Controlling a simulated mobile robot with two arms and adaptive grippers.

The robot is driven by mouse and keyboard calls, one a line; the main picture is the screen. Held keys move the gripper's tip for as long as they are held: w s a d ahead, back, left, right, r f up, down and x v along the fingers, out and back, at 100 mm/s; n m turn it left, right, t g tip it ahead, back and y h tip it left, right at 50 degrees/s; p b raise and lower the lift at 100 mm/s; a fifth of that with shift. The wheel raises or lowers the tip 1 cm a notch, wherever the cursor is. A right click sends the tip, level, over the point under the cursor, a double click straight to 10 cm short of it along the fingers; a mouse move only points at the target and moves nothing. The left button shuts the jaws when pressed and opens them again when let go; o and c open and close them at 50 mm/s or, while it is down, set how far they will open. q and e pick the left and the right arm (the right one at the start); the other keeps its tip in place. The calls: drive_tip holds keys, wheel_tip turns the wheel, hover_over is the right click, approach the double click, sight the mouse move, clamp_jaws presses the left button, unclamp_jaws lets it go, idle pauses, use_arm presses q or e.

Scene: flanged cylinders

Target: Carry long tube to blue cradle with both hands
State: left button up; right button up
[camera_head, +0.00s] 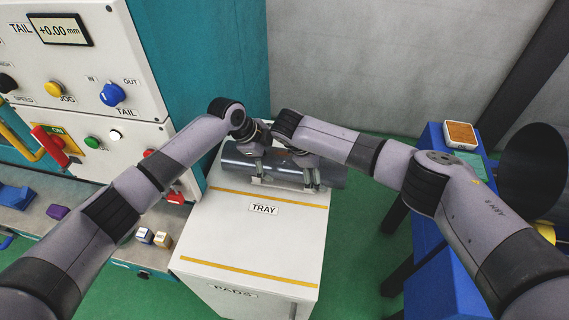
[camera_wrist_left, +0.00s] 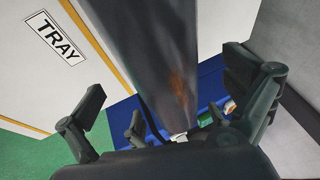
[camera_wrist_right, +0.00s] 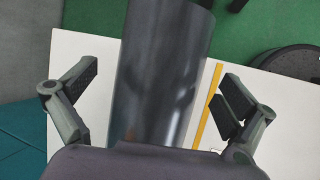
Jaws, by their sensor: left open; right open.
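The long tube (camera_head: 240,157) is a dark grey metal cylinder lying across the far end of the white tray top (camera_head: 235,215). It also shows in the left wrist view (camera_wrist_left: 155,50) and the right wrist view (camera_wrist_right: 160,70). My left gripper (camera_head: 257,163) is open over the tube's left part, its fingers (camera_wrist_left: 168,100) apart on either side. My right gripper (camera_head: 310,178) is open over the right part, with fingers (camera_wrist_right: 155,95) on both sides. Finger contact cannot be told. I cannot make out a blue cradle for certain.
A blue table (camera_head: 436,270) stands at the right, bearing an orange-topped box (camera_head: 460,134). A machine panel (camera_head: 85,75) with knobs and buttons stands at the left. Small blocks (camera_head: 162,239) lie on its ledge. The near tray top is clear.

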use_arm(q)
drive_tip(key=shift+x, duration=2.3)
use_arm(e)
drive_tip(key=shift+x, duration=2.3)
use_arm(q)
drive_tip(key=shift+r, duration=0.1)
drive_tip(key=c, duration=2)
use_arm(e)
drive_tip(key=c, duration=2)
use_arm(q)
drive_tip(key=shift+o, duration=0.2)
drive_tip(key=shift+w+d+r, duration=0.1)
drive_tip(key=shift+w+r, duration=0.05)
drive_tip(key=shift+r, duration=0.1)
use_arm(e)
drive_tip(key=shift+w+r, duration=0.15)
drive_tip(key=shift+r, duration=0.05)
